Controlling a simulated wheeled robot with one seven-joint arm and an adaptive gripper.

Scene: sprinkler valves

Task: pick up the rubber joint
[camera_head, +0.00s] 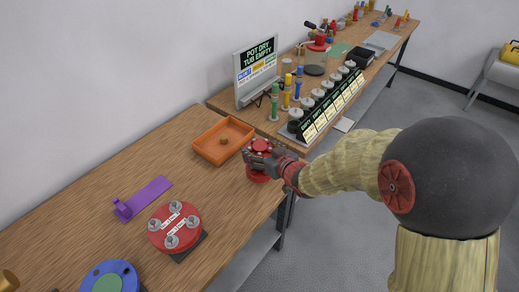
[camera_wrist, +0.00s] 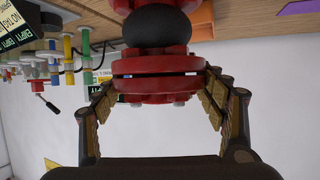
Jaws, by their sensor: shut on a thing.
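The rubber joint (camera_head: 257,175) is a red flanged piece near the table's front edge in the head view, partly covered by my gripper (camera_head: 262,158). In the wrist view the rubber joint (camera_wrist: 158,28) shows a black rubber bulge between red flanges with bolts. My gripper (camera_wrist: 162,92) has one finger on each side of the nearer flange and is shut on it. The wrist picture appears upside down, with the wooden table along its top. I cannot tell whether the joint touches the table.
An orange tray (camera_head: 223,140) with a small brass part stands just behind the joint. A purple bracket (camera_head: 145,198) and a red bolted disc (camera_head: 174,226) lie to the left. To the right are valves, a row of labelled pots and a sign (camera_head: 256,67).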

